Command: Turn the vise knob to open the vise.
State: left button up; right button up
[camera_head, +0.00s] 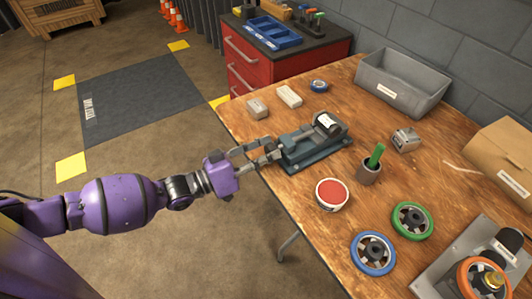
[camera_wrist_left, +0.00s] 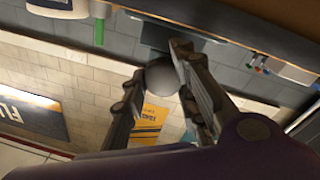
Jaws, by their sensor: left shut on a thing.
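The grey vise (camera_head: 315,158) sits on the wooden table near its left edge, with a white-labelled part (camera_head: 326,122) on it. My left gripper (camera_head: 262,155) reaches in from the left at the vise's near-left end and is shut on the vise knob. In the left wrist view, the dark grey round knob (camera_wrist_left: 162,77) lies between the two fingers of the left gripper (camera_wrist_left: 160,75). The fingers hide much of the knob in the head view. My right gripper is not in view.
A red-topped round container (camera_head: 332,194), a cup with a green item (camera_head: 370,170) and several handwheels (camera_head: 373,253) stand on the table. A grey bin (camera_head: 402,80) is at the back. Small blocks (camera_head: 289,96) lie beyond the vise.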

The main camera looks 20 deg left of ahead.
pick_arm(q)
jog(key=shift+s+d+n, duration=0.15)
jog(key=shift+n, duration=0.65)
jog(key=shift+s+d+n, duration=0.1)
jog(key=shift+n, duration=0.7)
jog(key=shift+t, duration=0.3)
jog(key=shift+r, duration=0.1)
jog(key=o, duration=1)
jog(key=shift+w+a, duration=0.1)
jog(key=r+v, duration=0.1)
jog(key=v, duration=1.1)
jog(key=shift+f, duration=0.45)
